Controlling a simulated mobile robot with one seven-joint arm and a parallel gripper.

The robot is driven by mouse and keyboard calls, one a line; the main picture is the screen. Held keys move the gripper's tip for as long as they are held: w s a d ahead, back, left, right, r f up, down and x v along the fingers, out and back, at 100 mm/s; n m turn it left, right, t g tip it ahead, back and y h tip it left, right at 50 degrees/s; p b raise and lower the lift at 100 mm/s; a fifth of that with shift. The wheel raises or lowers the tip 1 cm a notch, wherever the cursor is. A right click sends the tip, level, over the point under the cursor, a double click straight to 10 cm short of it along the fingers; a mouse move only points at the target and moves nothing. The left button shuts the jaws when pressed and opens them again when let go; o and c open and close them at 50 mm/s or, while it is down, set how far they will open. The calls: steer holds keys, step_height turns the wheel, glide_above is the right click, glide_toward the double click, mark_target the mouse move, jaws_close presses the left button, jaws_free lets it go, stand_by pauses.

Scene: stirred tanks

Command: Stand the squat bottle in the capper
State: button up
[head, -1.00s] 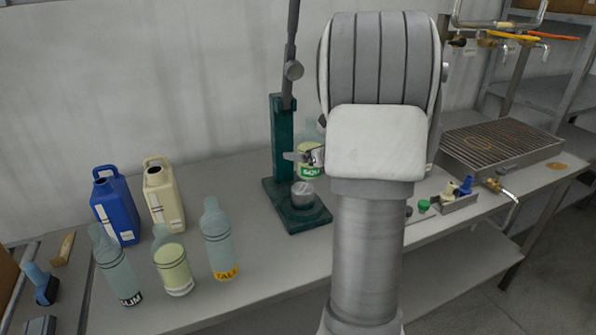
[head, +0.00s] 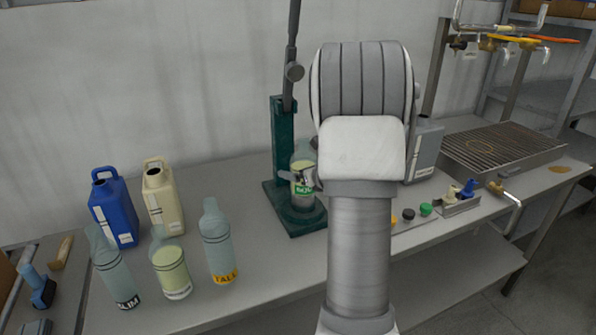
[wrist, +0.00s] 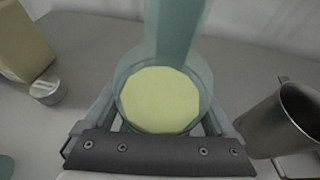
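The squat bottle (head: 304,178), pale glass with a green-and-white label and yellow-green liquid, is upright over the base of the dark green capper (head: 284,140). My gripper is mostly hidden behind my arm in the head view, with one finger showing left of the bottle. In the wrist view my gripper (wrist: 163,108) has its fingers on both sides of the squat bottle (wrist: 160,98) and appears shut on it.
Tall (head: 219,245), slim (head: 116,270) and yellow-filled (head: 172,268) bottles stand at the front left, near blue (head: 115,210) and cream (head: 163,200) jugs. A grey jug (head: 426,150) stands right of my arm. A metal cup (wrist: 288,118) shows in the wrist view.

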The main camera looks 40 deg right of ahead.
steer(key=shift+o, duration=0.3)
steer(key=shift+r, duration=0.15)
steer(key=shift+s+r+p, duration=0.15)
steer(key=shift+p, duration=0.15)
steer(key=d+v, duration=0.1)
steer(key=v, duration=1)
steer(key=shift+s+a+p, duration=0.3)
steer(key=shift+s+a, duration=0.05)
steer(key=shift+a, duration=0.15)
